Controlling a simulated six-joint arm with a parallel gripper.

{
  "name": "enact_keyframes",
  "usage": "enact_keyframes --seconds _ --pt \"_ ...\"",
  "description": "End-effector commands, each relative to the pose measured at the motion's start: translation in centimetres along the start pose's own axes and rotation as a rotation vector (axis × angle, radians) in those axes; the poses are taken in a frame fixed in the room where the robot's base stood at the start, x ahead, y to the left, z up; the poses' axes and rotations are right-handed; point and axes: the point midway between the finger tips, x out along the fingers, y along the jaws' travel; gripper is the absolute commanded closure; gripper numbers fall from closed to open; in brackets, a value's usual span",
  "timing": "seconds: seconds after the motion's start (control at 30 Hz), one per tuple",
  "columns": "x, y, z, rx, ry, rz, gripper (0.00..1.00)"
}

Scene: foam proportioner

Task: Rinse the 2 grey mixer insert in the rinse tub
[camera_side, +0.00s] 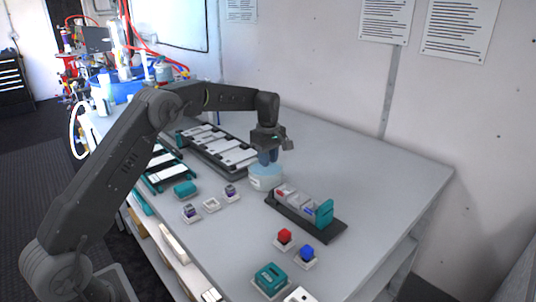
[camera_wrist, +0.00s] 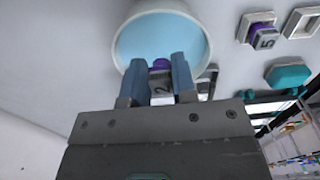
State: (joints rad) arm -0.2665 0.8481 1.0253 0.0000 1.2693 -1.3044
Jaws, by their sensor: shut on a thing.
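The rinse tub, a round white tub with pale blue water (camera_side: 265,181), stands mid-table, and its open top fills the upper middle of the wrist view (camera_wrist: 137,39). My gripper (camera_side: 268,158) points down at the tub. In the wrist view my gripper (camera_wrist: 163,75) is shut on a small grey insert with a purple end (camera_wrist: 160,88), which carries a dark mark that looks like a 2. The insert shows against the tub's near rim and water. I cannot tell whether it touches the water. The fingers hide it in the side view.
A dark rack (camera_side: 325,231) with several grey pieces and a teal end stands right of the tub. Left are an empty white holder (camera_side: 211,204), grey-purple inserts in holders (camera_side: 191,212) and a teal piece (camera_side: 185,188). Red (camera_side: 284,236) and blue (camera_side: 307,252) blocks stand in front.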

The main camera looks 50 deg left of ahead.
Motion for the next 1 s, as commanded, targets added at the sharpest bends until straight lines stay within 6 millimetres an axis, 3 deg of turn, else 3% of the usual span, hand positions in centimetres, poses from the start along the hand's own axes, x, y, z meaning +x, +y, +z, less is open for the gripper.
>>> enact_keyframes --seconds 0.6,1.0 --pt "3.5 0.0 0.0 0.000 0.000 0.001 0.98" --pt "4.0 0.0 0.0 0.000 0.000 0.001 0.98"
